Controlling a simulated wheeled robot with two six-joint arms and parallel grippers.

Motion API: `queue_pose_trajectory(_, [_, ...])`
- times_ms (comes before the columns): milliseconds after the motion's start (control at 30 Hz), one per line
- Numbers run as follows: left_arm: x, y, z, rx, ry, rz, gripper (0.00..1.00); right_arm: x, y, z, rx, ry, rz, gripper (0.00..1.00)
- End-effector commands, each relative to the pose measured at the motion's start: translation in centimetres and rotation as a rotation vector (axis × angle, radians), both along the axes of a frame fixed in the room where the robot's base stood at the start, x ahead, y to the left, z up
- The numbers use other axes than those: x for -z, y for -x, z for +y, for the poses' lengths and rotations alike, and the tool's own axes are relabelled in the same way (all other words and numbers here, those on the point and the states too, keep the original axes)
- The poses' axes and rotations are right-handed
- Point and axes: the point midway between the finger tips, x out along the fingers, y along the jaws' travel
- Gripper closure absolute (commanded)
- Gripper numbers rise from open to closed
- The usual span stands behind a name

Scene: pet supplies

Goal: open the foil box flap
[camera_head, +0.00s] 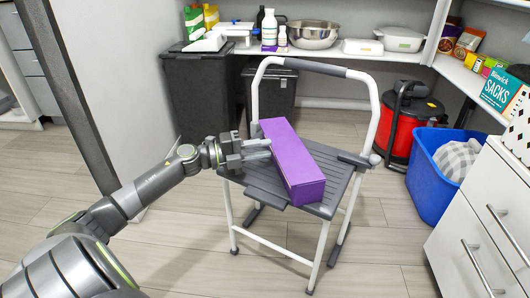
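A long purple box (292,165), which appears to be the foil box, lies on the grey seat of a white-framed step stool (335,180). Its long side runs from the back left to the front right. I cannot make out a flap edge, and the top looks flat and closed. My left gripper (262,149) is at the box's left side near its far end, with its fingertips at or very close to the box. Whether they touch it is unclear, and the finger gap is too small to judge. My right gripper is not in view.
The stool's curved rail (318,67) rises behind the box. A blue bin (432,180) with grey cloth and white drawers (485,225) stand at right. A red vacuum (405,125) and dark bins (200,95) stand behind. The floor left of the stool is clear.

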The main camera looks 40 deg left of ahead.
Motion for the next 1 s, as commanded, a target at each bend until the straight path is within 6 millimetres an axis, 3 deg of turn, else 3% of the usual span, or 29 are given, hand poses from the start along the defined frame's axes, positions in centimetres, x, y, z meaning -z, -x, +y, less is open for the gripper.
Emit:
queue_pose_trajectory(500, [0.0, -1.06, -0.79, -0.001, -0.001, 0.001, 0.75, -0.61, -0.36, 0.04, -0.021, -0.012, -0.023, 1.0])
queue_pose_trajectory(700, [0.01, -1.05, -0.77, -0.001, -0.001, 0.001, 0.99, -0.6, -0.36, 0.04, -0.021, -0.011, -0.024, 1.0])
queue_pose_trajectory(1000, [0.01, -1.04, -0.77, -0.001, -0.001, 0.001, 1.0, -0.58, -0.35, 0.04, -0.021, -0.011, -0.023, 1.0])
